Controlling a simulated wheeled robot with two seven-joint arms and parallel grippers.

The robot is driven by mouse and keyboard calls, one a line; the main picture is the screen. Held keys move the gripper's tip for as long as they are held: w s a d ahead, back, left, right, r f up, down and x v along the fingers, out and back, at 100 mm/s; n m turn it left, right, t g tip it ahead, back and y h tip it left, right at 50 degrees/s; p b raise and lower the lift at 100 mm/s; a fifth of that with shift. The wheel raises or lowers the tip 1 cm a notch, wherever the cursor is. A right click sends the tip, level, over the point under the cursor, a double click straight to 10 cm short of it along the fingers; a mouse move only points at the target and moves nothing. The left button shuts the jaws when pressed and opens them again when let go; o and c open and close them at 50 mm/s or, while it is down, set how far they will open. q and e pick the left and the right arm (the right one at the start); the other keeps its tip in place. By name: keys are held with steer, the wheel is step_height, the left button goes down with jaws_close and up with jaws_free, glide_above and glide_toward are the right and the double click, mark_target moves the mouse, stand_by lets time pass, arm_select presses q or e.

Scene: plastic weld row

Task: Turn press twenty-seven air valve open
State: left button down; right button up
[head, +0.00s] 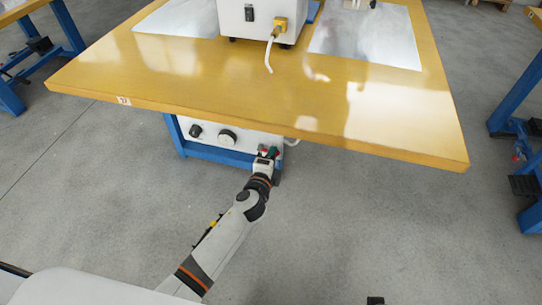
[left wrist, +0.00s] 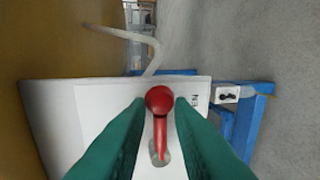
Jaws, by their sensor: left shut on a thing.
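The air valve's red lever with a round knob (left wrist: 159,98) stands out from a white panel (left wrist: 60,115) in the left wrist view. My left gripper (left wrist: 159,104) has its green fingers on both sides of the lever, shut on it. In the head view, my left gripper (head: 268,153) is at the right end of the white control box (head: 238,140) under the yellow table's front edge; the lever is mostly hidden there. Part of a printed label (left wrist: 195,100), ending in "EN", shows beside the right finger. My right gripper is not in view.
The yellow table (head: 300,105) overhangs the box just above my left gripper. Two dark knobs (head: 228,137) sit on the box to its left. A pale hose (left wrist: 152,55) curves near the panel. Blue table legs (head: 510,95) stand at the right.

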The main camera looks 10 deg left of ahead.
arm_select(q)
steer(key=shift+f, duration=0.15)
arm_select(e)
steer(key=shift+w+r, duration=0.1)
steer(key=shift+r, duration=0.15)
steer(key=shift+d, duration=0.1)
arm_select(q)
steer(key=c, duration=1.5)
jaws_free()
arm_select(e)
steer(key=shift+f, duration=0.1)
arm_select(q)
steer(key=s, duration=0.4)
steer(key=s+r+p, duration=0.1)
steer(key=s, duration=0.3)
steer(key=s+r, duration=0.1)
steer(key=s, duration=0.2)
steer(key=shift+s+a+r, duration=0.15)
steer(key=shift+s+r, duration=0.05)
steer(key=shift+s, duration=0.2)
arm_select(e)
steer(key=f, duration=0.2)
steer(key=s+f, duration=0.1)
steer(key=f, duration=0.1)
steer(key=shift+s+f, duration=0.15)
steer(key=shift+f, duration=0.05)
